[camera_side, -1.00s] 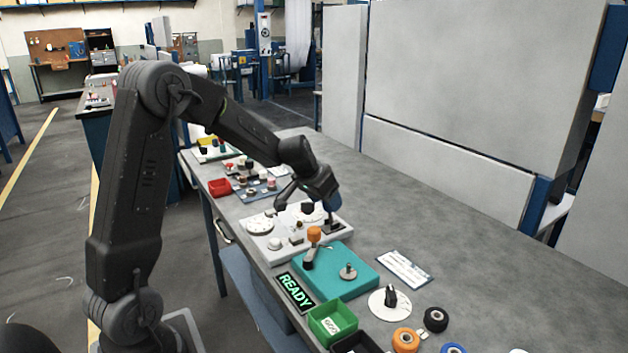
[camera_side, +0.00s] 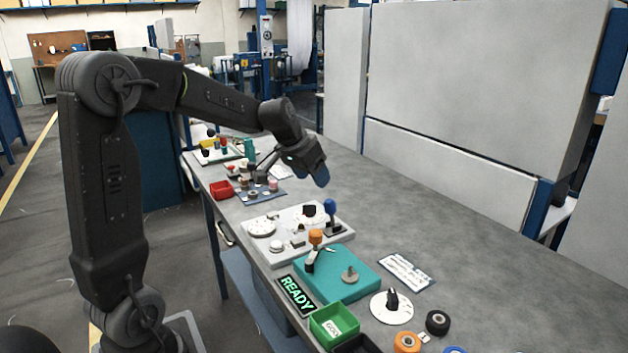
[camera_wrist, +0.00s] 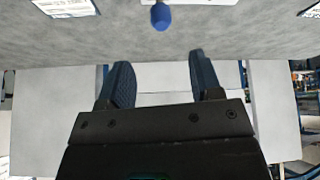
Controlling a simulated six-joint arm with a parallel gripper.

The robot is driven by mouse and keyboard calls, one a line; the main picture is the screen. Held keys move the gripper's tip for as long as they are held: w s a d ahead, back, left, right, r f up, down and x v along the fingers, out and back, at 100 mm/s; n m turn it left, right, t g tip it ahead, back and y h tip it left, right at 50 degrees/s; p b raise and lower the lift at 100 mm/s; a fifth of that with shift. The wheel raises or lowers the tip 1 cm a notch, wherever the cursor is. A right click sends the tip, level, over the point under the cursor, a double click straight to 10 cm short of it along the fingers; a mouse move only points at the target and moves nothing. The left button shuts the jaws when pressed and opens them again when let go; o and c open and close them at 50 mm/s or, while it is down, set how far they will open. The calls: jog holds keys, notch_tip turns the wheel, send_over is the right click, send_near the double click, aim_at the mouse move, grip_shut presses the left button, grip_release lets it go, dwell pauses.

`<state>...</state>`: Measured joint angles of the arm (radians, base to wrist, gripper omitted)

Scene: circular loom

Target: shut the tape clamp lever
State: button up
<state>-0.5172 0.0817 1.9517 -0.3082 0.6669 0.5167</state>
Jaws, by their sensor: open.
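A grey plate (camera_side: 284,258) on the bench carries a lever with a blue knob (camera_side: 330,206), which stands roughly upright at the plate's right end. The blue knob also shows at the top of the wrist view (camera_wrist: 161,17). A teal block (camera_side: 345,284) in front carries an orange-knobbed lever (camera_side: 315,237) on a tilted arm and a small metal post. I cannot tell by markings which lever is the tape clamp's. My gripper (camera_side: 319,177) is above and behind the blue knob, apart from it. Its blue fingers (camera_wrist: 163,78) are open and empty.
A READY sign (camera_side: 296,294) and a green bin (camera_side: 334,324) lie at the near edge. A white disc with a black knob (camera_side: 392,306), tape rolls (camera_side: 437,322) and a printed card (camera_side: 405,271) lie to the right. The bench's back right is clear.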

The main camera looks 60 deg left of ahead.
aim_at(328, 201)
jog(key=shift+g, duration=0.6)
jog(key=x, duration=0.6)
jog(key=w+x, duration=0.1)
jog(key=x, duration=0.6)
jog(key=shift+r, duration=0.2)
jog(key=shift+c, duration=0.4)
grip_shut()
